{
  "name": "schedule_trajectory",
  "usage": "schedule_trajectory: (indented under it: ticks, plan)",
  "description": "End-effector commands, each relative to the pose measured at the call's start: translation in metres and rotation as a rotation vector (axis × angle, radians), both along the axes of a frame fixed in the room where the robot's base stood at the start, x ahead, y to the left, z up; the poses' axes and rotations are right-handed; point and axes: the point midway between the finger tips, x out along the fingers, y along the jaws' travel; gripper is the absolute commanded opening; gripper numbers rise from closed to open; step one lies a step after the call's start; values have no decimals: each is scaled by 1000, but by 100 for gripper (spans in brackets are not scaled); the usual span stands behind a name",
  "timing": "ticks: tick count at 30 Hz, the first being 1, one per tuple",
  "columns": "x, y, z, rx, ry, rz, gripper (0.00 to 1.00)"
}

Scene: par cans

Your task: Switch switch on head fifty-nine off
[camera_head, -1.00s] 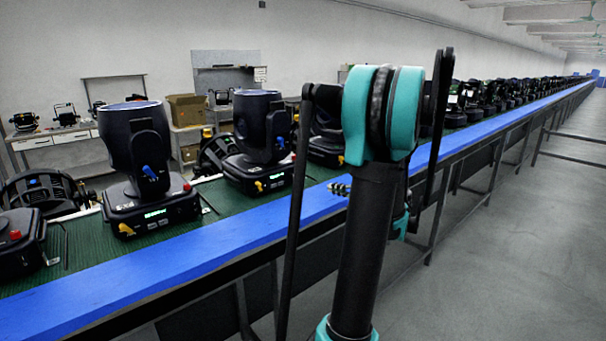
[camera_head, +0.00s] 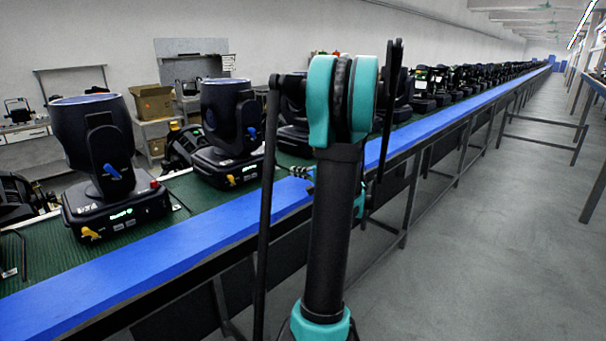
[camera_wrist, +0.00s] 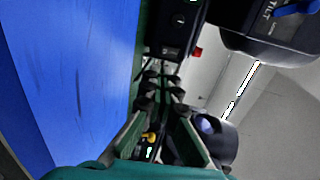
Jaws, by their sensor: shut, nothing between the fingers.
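Several dark moving heads stand in a row on a green belt. The nearest head (camera_head: 95,150) has a blue tilt lever, a yellow lever, a red knob and a green-lit display on its base. A second head (camera_head: 228,120) stands behind it, partly beside my arm. The number fifty-nine cannot be read on any head. In the wrist view, a head base (camera_wrist: 172,30) shows a small dark panel with a white mark, perhaps a switch, and a red knob (camera_wrist: 197,52). My gripper (camera_wrist: 160,76) is shut and empty, near this base; contact cannot be told. Its fingertips also show small in the head view (camera_head: 300,172).
A blue rail (camera_head: 150,262) runs along the belt's front edge, with dark table legs below. The grey aisle floor (camera_head: 480,250) to the right is clear. Metal racks (camera_head: 598,140) stand at the far right. A cardboard box (camera_head: 152,102) sits behind the line.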

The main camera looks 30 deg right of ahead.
Motion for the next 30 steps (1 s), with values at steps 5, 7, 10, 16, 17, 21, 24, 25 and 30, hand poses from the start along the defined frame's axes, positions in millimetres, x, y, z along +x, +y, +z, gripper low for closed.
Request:
schedule_trajectory:
  ticks: [5,7,10,16,17,21,24,25,30]
  plan:
    - [34,13,-5,0,0,4,0]
    - [45,17,-7,-1,0,3,0]
    - [58,22,-9,0,0,2,0]
    - [74,27,-11,0,0,0,0]
    - [75,27,-11,0,0,0,0]
    - [77,28,-11,0,0,0,0]
    - [77,28,-11,0,0,0,0]
    - [77,28,-11,0,0,0,0]
    - [79,29,-13,0,0,1,0]
